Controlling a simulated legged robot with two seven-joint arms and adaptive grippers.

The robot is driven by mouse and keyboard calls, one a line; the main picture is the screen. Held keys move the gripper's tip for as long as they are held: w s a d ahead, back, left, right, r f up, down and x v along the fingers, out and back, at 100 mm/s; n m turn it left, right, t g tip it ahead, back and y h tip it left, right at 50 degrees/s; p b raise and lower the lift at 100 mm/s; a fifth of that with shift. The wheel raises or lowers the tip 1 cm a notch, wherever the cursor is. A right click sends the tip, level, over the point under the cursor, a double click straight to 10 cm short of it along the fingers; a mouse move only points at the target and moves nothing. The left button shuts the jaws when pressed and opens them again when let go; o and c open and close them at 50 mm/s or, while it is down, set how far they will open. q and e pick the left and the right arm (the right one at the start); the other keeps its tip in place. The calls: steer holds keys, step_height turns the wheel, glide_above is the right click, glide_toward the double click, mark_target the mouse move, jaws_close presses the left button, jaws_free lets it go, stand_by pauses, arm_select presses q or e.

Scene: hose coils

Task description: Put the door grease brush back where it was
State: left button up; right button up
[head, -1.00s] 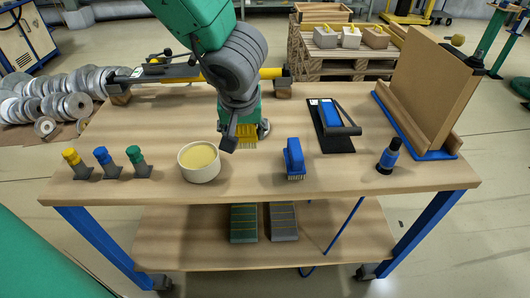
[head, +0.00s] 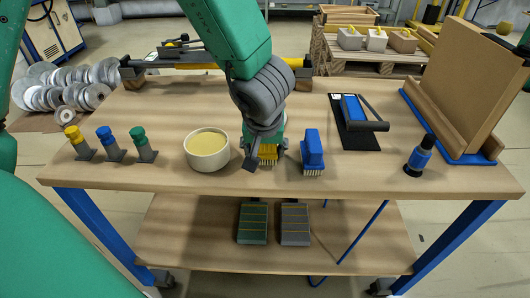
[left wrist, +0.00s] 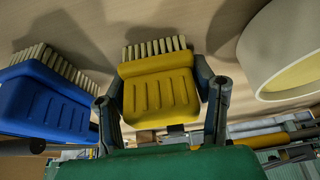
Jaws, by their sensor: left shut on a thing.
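My left gripper (head: 265,153) is shut on a yellow brush (head: 269,153), its bristles downward at the tabletop. The head view does not clearly show whether the bristles touch the wood. In the left wrist view the yellow brush (left wrist: 157,90) sits between the two fingers, with pale bristles beyond it. A blue brush (head: 312,150) stands on its bristles just right of the gripper; it also shows in the left wrist view (left wrist: 45,100). A white bowl of pale yellow grease (head: 207,163) stands just left of the gripper. My right gripper is not in view.
The wooden bench (head: 380,182) holds yellow, blue and green-topped pegs (head: 110,145) at left. A black pad with a blue tool (head: 355,115), a dark blue-banded bottle (head: 418,158) and an upright board (head: 455,85) stand at right. The front strip is clear.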

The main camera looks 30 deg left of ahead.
arm_select(q)
steer(key=o, duration=1.3)
steer(key=shift+r, duration=0.15)
steer(key=p+v, duration=0.6)
steer(key=v, duration=0.6)
